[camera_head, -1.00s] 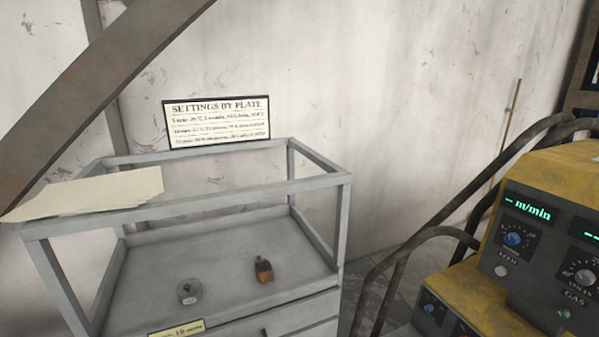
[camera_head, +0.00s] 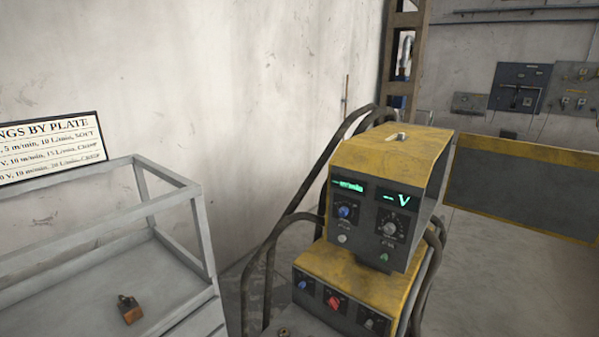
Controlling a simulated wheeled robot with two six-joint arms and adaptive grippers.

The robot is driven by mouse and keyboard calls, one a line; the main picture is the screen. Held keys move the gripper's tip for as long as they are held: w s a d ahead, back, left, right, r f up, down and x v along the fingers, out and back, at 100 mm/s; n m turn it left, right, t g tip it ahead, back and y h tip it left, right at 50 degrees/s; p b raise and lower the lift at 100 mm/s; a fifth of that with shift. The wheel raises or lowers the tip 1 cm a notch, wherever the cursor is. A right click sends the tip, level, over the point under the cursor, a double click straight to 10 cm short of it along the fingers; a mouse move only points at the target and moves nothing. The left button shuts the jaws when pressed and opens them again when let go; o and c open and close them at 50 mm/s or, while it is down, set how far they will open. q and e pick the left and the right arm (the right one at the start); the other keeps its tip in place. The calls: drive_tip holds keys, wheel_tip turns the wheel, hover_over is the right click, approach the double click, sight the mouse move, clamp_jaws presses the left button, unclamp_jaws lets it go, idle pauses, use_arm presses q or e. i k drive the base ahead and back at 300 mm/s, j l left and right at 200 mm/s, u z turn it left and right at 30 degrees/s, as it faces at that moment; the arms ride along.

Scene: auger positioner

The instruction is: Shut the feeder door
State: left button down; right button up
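The feeder (camera_head: 393,160) is a yellow and dark grey box with two green displays and knobs. It sits on a yellow power source (camera_head: 352,275) right of the picture's middle. A wide grey panel with yellow edges (camera_head: 522,190) stands out to the right from near the feeder's back edge. It looks like the feeder door, swung wide open; its hinge is not clear. The feeder's right side shows a dark opening (camera_head: 428,215). Neither of my grippers is in view.
A grey frame cart (camera_head: 205,235) stands at left, with a small brown-orange object (camera_head: 129,310) on its shelf and a settings sign (camera_head: 50,148) behind. Dark curved tubes (camera_head: 270,265) run beside the feeder. Grey floor (camera_head: 490,290) is clear at right.

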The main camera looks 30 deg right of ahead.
sight(545, 190)
drive_tip(key=k+l+u, duration=0.1)
drive_tip(key=l, duration=0.4)
drive_tip(key=k+l+u, duration=0.1)
drive_tip(key=l, duration=0.4)
drive_tip(key=k+l, duration=0.1)
drive_tip(key=l, duration=0.4)
drive_tip(key=k+l+u, duration=0.15)
drive_tip(key=l, duration=0.3)
drive_tip(key=k+l+u, duration=0.1)
drive_tip(key=l, duration=0.4)
drive_tip(key=k+l+u, duration=0.1)
drive_tip(key=l, duration=0.35)
drive_tip(key=k+l, duration=0.25)
drive_tip(key=l, duration=0.2)
drive_tip(key=k+l+u, duration=0.15)
drive_tip(key=l, duration=0.75)
drive_tip(key=k+l+u, duration=0.15)
drive_tip(key=l, duration=0.7)
drive_tip(key=l+u, duration=0.1)
drive_tip(key=l, duration=0.35)
drive_tip(key=k+l+u, duration=0.1)
drive_tip(key=l, duration=0.35)
drive_tip(key=k+l, duration=0.15)
drive_tip(key=l, duration=0.25)
drive_tip(key=k+l+u, duration=0.1)
drive_tip(key=l, duration=0.3)
drive_tip(key=k+l+u, duration=0.1)
drive_tip(key=l, duration=0.35)
